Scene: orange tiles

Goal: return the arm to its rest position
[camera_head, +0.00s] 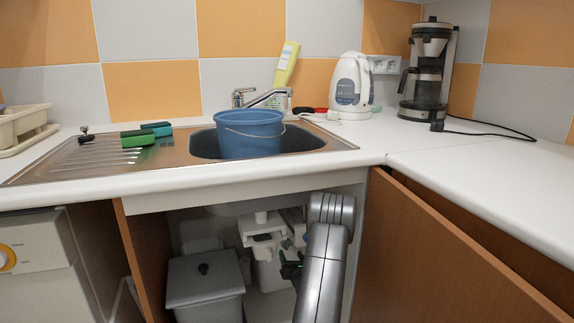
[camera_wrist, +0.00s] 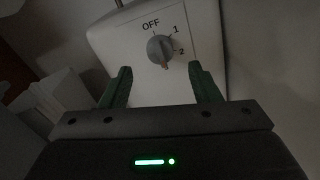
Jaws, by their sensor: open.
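My arm reaches into the open cabinet under the sink. In the head view my gripper (camera_head: 291,266) shows as a small dark shape with green, left of my grey arm link and partly hidden. In the wrist view my gripper (camera_wrist: 160,76) has its two green fingers apart with nothing held between them. Just beyond them is a white box (camera_wrist: 205,40) with a grey rotary knob (camera_wrist: 160,50) marked OFF, 1 and 2. I cannot tell for sure where the knob points. The fingers look clear of the knob.
A grey lidded bin (camera_head: 205,283) stands left of my arm in the cabinet. The cabinet door (camera_head: 465,255) is at the right, and the counter edge (camera_head: 240,178) runs above my arm. A blue bucket (camera_head: 249,136) sits in the sink.

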